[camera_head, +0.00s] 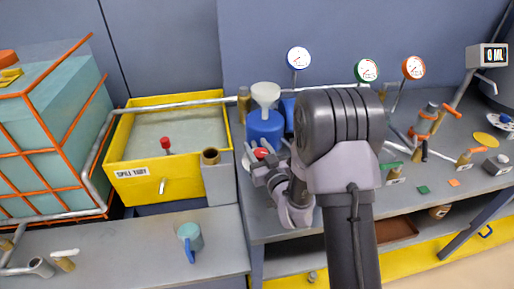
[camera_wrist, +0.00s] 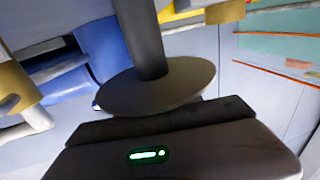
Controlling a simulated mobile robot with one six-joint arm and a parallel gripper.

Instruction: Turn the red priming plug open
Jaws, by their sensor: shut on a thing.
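The red priming plug (camera_head: 261,153) shows as a small red cap in the head view, partly covered by my gripper, beside the blue pump body (camera_head: 265,129) and below the white funnel (camera_head: 265,92). My gripper (camera_head: 261,163) is at the plug, with its fingers shut on it. How far the plug is turned cannot be told. In the wrist view, a dark post with a wide disc fills the middle, and neither the red plug nor the fingertips can be made out.
A yellow spill tray (camera_head: 128,183) stands to the left, with a small red-topped stem inside. Gauges on thin stems stand behind my arm. Several valves with green or orange handles are on the right.

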